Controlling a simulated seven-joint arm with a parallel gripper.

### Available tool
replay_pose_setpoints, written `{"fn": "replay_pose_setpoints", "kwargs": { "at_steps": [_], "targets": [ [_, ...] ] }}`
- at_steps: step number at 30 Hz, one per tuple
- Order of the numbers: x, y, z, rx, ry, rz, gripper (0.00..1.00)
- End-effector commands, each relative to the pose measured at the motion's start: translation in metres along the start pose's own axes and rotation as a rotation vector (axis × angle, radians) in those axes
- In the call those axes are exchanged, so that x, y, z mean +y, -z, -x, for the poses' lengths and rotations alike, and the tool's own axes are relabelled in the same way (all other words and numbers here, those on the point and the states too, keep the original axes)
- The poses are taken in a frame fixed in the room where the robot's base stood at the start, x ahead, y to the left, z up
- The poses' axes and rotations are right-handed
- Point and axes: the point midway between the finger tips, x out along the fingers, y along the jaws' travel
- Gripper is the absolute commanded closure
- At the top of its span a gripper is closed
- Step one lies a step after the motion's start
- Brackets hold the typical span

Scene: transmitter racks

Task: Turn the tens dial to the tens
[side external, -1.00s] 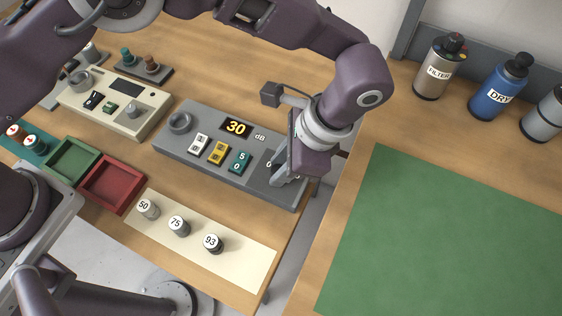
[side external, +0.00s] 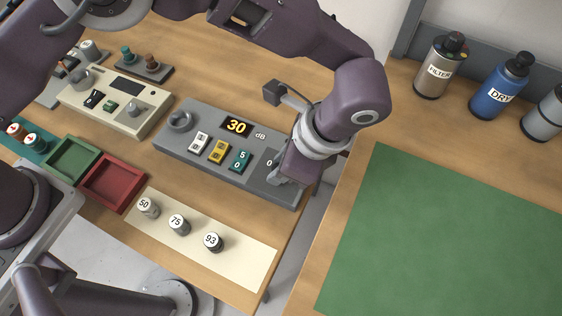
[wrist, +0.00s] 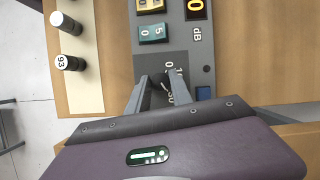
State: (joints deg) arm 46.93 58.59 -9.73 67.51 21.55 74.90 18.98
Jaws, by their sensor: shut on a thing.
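The grey attenuator box (side external: 170,146) stands on the wooden bench, and its display (side external: 237,126) reads 30, with dB beside it. My gripper (side external: 277,180) is down at the box's right end, over the tens dial, which it hides in the side view. In the wrist view, my two fingers (wrist: 159,80) reach down on either side of the dark dial (wrist: 160,88) and are shut on it. The panel marks 0, 10 and 30 show around it, partly covered by the fingers. The dial's pointer cannot be made out.
White, yellow and teal switches (side external: 219,152) sit left of the dial. Knobs marked 50, 75 and 93 (side external: 213,242) stand on a cream mat in front. A green mat (side external: 440,235) at right is clear.

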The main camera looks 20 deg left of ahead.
Motion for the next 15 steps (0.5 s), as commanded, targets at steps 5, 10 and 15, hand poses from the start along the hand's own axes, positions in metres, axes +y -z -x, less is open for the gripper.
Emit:
{"fn": "replay_pose_setpoints", "kwargs": {
  "at_steps": [5, 10, 15],
  "targets": [
    [-0.0006, 0.0011, 0.0002, 0.004, 0.002, 0.0, 0.58],
    [-0.0003, 0.0007, 0.0, 0.002, 0.001, 0.0, 0.52],
    [-0.0002, 0.0007, 0.0016, 0.002, 0.001, 0.001, 0.52]
  ]
}}
